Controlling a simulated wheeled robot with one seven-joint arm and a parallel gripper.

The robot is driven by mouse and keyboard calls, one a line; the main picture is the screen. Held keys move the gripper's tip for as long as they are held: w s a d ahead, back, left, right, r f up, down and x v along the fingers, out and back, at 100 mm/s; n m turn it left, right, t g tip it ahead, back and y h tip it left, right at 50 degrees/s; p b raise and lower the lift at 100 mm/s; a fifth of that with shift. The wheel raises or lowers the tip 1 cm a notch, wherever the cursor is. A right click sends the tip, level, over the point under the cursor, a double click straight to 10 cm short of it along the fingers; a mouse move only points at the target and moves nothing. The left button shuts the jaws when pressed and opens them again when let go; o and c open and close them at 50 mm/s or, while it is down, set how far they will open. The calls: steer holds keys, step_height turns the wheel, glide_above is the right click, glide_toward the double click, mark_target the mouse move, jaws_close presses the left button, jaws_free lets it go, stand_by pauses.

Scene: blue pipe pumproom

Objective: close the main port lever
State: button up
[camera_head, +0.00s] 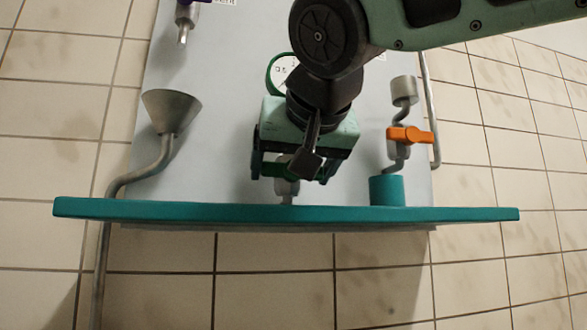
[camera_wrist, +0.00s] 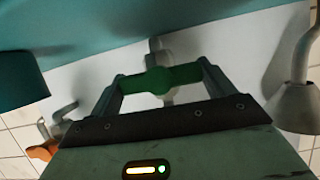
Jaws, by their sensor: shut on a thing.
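A green lever (camera_wrist: 160,79) sits on a grey pipe fitting (camera_wrist: 155,46) and lies across it in the wrist view. My gripper (camera_wrist: 163,80) is shut on the green lever, with one finger at each end of it. In the head view my gripper (camera_head: 291,170) is at the middle of the panel, just above the teal shelf (camera_head: 200,210). There my wrist hides most of the green lever. An orange lever (camera_head: 410,135) sits crosswise on a pipe to the right, apart from my gripper. No readable label shows which lever is the main port's.
A grey funnel (camera_head: 171,109) on a bent pipe stands to the left. A grey cup (camera_head: 404,90) tops the right pipe, above a teal cylinder (camera_head: 386,190) on the shelf. A round gauge (camera_head: 282,72) is partly hidden behind my arm. A pipe spout (camera_head: 184,30) hangs at upper left.

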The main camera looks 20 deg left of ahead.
stand_by(0.6)
steer(key=o, duration=0.7)
steer(key=shift+s, duration=0.1)
steer(key=b+v, duration=0.3)
steer(key=v, duration=1.4)
steer(key=shift+s, duration=0.15)
steer(key=shift+r, duration=0.1)
